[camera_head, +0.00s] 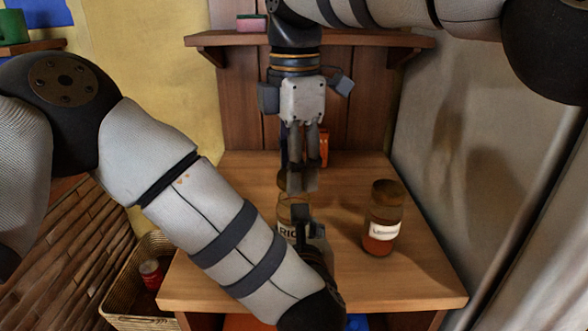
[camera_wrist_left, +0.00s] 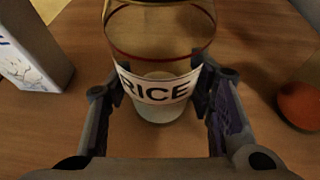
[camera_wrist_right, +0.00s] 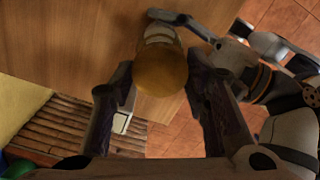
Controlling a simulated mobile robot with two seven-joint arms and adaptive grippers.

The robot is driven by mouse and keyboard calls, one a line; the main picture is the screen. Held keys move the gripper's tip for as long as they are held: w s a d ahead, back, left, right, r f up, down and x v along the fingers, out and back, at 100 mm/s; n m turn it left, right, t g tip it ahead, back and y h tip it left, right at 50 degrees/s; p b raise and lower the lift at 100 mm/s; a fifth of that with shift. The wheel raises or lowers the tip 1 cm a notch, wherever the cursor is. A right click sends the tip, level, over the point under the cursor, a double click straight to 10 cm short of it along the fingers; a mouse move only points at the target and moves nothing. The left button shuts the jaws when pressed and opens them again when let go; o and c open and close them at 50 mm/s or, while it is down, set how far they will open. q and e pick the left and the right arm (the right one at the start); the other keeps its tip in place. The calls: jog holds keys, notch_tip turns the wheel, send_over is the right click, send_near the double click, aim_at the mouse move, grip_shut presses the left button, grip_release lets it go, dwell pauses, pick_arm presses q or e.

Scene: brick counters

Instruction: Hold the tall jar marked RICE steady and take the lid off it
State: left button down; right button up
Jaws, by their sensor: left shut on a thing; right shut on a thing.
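The tall clear jar marked RICE (camera_head: 286,233) stands upright on the wooden counter, partly hidden by my left arm. Its label shows fully in the left wrist view (camera_wrist_left: 157,88), with pale contents low inside. My left gripper (camera_head: 301,220) is shut on the jar's sides; its fingers flank the label in the left wrist view (camera_wrist_left: 160,85). My right gripper (camera_head: 302,184) points down above the jar, shut on the round brown lid (camera_wrist_right: 161,72). The lid (camera_head: 284,181) appears raised above the jar's mouth, with a small gap; the fingers partly hide it.
Another labelled jar (camera_head: 382,220) with reddish contents stands to the right on the counter. An orange item (camera_head: 323,147) stands behind my right gripper. A shelf (camera_head: 225,38) crosses above. A wicker basket (camera_head: 128,290) stands at lower left. The counter's front right is clear.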

jog(key=shift+r, duration=1.95)
pick_arm(q)
jog(key=c, duration=0.7)
grip_release()
